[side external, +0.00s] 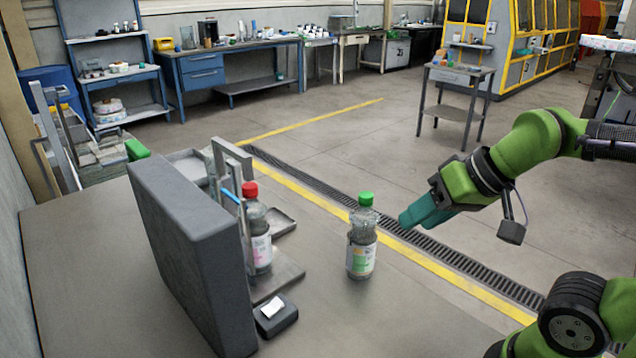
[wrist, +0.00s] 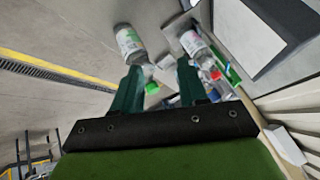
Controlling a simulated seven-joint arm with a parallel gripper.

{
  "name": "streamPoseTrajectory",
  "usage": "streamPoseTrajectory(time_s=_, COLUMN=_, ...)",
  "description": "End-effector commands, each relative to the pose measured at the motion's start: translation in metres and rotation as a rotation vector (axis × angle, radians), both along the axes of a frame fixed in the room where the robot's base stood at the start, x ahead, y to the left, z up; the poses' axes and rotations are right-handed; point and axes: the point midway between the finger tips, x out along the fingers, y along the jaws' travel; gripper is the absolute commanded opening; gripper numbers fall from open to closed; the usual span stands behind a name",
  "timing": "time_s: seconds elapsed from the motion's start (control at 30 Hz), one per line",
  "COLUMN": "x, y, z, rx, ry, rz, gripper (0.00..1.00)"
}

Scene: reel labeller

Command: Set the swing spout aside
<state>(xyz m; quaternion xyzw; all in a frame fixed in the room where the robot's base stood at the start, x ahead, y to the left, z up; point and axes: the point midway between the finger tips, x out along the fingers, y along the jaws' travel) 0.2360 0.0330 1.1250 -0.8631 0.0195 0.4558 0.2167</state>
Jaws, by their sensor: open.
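My gripper (side external: 408,219) is open and empty, its teal fingers pointing left toward a clear bottle with a green cap (side external: 362,243). That bottle stands upright on the grey table, apart from the fingertips. In the wrist view the bottle (wrist: 129,42) lies beyond the open fingers (wrist: 159,68). A red-capped bottle (side external: 260,240) stands upright at the grey metal frame (side external: 245,185); it also shows in the wrist view (wrist: 194,43). A thin blue piece (side external: 231,196) sits at the frame beside the red cap. I cannot tell for sure which part is the swing spout.
A tall dark grey panel (side external: 190,255) stands left of the frame. A small black box with a white label (side external: 273,312) sits in front. The table (side external: 375,325) is clear around and in front of the green-capped bottle. A yellow floor line and drain grate (side external: 450,258) run behind.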

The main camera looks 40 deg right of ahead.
Motion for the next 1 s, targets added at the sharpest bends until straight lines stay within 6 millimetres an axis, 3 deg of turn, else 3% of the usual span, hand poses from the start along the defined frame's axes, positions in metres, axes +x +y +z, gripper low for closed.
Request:
streamPoseTrajectory(time_s=0.17, x=0.0, y=0.005, z=-0.004, rx=0.0, ry=0.015, rz=0.022, gripper=0.42)
streamPoseTrajectory(time_s=0.33, x=0.01, y=0.033, z=-0.029, rx=0.011, ry=0.106, rz=0.114, gripper=0.42)
streamPoseTrajectory(time_s=0.47, x=0.046, y=0.067, z=-0.044, rx=0.002, ry=0.036, rz=0.214, gripper=0.42)
streamPoseTrajectory(time_s=0.7, x=0.115, y=0.116, z=-0.059, rx=-0.081, ry=-0.239, rz=0.296, gripper=0.42)
streamPoseTrajectory(time_s=0.87, x=0.153, y=0.132, z=-0.058, rx=-0.202, ry=-0.456, rz=0.287, gripper=0.42)
streamPoseTrajectory(time_s=1.0, x=0.177, y=0.132, z=-0.045, rx=-0.351, ry=-0.646, rz=0.247, gripper=0.42)
